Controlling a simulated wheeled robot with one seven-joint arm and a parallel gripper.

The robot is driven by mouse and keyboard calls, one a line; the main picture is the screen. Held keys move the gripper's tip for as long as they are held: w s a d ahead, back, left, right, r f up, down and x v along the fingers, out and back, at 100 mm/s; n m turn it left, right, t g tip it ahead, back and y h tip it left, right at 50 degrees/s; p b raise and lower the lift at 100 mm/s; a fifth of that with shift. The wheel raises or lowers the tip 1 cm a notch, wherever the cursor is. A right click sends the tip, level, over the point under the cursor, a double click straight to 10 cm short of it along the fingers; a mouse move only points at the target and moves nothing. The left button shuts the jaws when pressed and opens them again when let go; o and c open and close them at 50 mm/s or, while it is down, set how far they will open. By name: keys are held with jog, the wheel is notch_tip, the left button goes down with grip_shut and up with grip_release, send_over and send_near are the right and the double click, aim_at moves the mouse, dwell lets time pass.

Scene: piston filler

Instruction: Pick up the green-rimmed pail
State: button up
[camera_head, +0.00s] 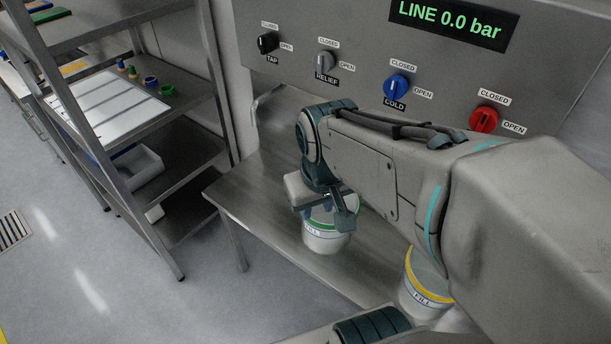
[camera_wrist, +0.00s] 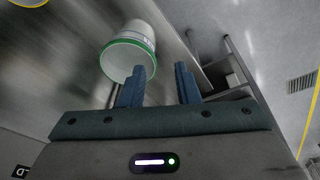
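The green-rimmed pail (camera_head: 322,242) is white with a label band and stands upright on the steel bench. My gripper (camera_head: 338,212) is at its rim in the head view and hides part of its top. In the wrist view, the pail (camera_wrist: 140,38) lies up and left of my gripper (camera_wrist: 161,75). The two blue-grey fingers are apart with nothing between them. The left finger overlaps the green rim in that view; I cannot tell whether it touches.
A yellow-rimmed pail (camera_head: 421,287) stands to the right on the bench (camera_head: 262,185), partly behind my arm. The panel behind has several knobs and a display (camera_head: 455,24) reading "LINE 0.0 bar". A shelf rack (camera_head: 180,95) stands at the left, with open floor before it.

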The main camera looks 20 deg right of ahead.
jog(key=w+d+f+n+g+b, duration=0.1)
jog(key=w+d+f+n, duration=0.15)
jog(key=w+f, duration=0.3)
jog(key=n+g+b, duration=0.2)
jog(key=n+b, duration=0.1)
jog(key=n, duration=0.1)
send_over(312, 227)
jog(key=d, duration=0.1)
notch_tip(312, 227, down, 16)
jog(key=shift+a+f, duration=0.25)
jog(key=shift+f, duration=1.1)
jog(key=shift+a+f, duration=0.2)
jog(key=shift+f, duration=1.15)
jog(key=shift+c, duration=0.3)
grip_shut()
